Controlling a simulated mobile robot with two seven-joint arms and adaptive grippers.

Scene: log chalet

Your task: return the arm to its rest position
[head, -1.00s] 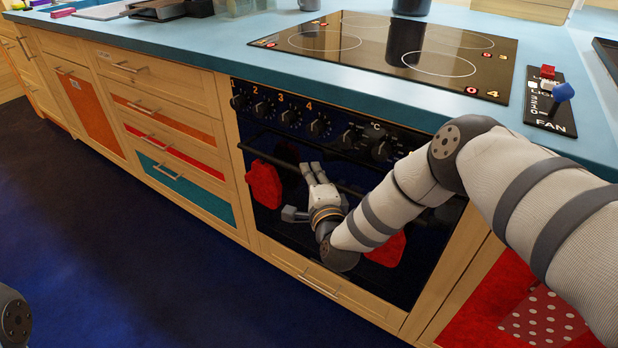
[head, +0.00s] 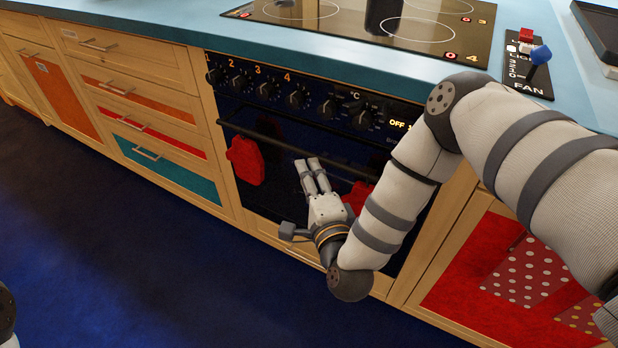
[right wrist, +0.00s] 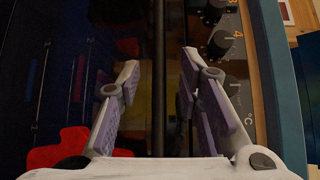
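My right arm reaches in from the right in the head view. My right gripper (head: 309,162) is in front of the black oven door (head: 285,185), near its long handle (head: 280,142). The left gripper is not in view; only a dark piece of my left arm shows at the lower left edge.
Red mitts (head: 245,160) hang at the oven handle on both sides of the gripper. Above are oven knobs (head: 297,96), a blue counter (head: 140,20), a cooktop (head: 440,45) and a fan switch panel (head: 522,75). Wooden drawers (head: 165,130) stand left. The dark blue floor (head: 130,260) is clear.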

